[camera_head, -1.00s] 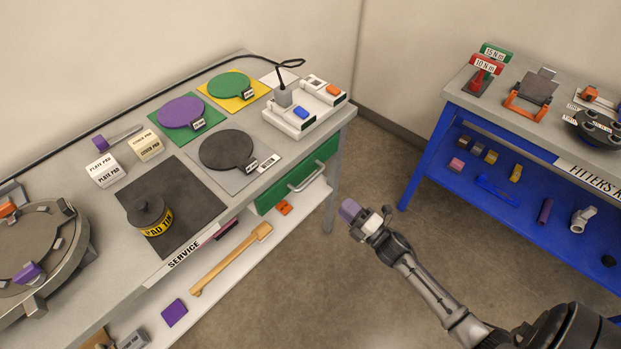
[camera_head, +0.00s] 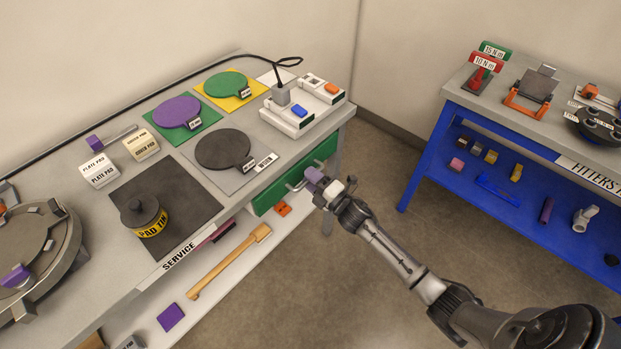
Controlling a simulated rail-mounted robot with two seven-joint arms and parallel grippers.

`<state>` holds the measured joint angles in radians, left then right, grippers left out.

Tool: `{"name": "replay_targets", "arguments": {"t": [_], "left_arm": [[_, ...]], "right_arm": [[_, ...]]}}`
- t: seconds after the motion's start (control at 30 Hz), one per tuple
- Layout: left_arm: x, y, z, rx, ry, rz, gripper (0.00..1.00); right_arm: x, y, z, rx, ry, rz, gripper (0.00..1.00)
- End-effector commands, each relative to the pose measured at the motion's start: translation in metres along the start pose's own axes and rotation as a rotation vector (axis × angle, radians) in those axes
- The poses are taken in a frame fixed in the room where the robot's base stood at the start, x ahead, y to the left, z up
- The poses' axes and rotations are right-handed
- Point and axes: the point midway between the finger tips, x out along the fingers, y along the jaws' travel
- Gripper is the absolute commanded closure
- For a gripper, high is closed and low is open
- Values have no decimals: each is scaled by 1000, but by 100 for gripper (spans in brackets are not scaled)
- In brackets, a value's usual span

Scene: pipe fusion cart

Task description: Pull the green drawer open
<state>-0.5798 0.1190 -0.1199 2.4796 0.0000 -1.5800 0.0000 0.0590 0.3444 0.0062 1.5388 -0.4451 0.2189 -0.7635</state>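The green drawer (camera_head: 268,196) sits shut under the right end of the grey service bench, with a pale bar handle (camera_head: 297,184) across its front. My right gripper (camera_head: 318,181) is at the right part of the handle, its purple-tipped end covering some of it. I cannot tell whether its fingers are around the handle or only in front of it, nor how far apart they are. My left gripper is not in view.
The bench top (camera_head: 240,209) carries several discs, a pad tin (camera_head: 146,216) and a grey-white switch unit (camera_head: 296,121). A lower shelf (camera_head: 222,285) holds a wooden-handled tool (camera_head: 229,262). A blue fitters' table (camera_head: 430,150) stands right. Floor between is clear.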

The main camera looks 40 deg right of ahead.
Motion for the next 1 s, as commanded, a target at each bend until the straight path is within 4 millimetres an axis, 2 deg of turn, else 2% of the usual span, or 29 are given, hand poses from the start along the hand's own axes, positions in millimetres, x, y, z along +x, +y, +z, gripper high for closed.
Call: {"name": "replay_targets", "arguments": {"t": [0.37, 0.77, 1.0], "left_arm": [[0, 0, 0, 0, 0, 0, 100], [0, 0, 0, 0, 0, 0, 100], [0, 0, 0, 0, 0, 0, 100]], "right_arm": [[3, 0, 0, 0, 0, 1, 62], [3, 0, 0, 1, 0, 1, 100], [3, 0, 0, 1, 0, 1, 100]]}}
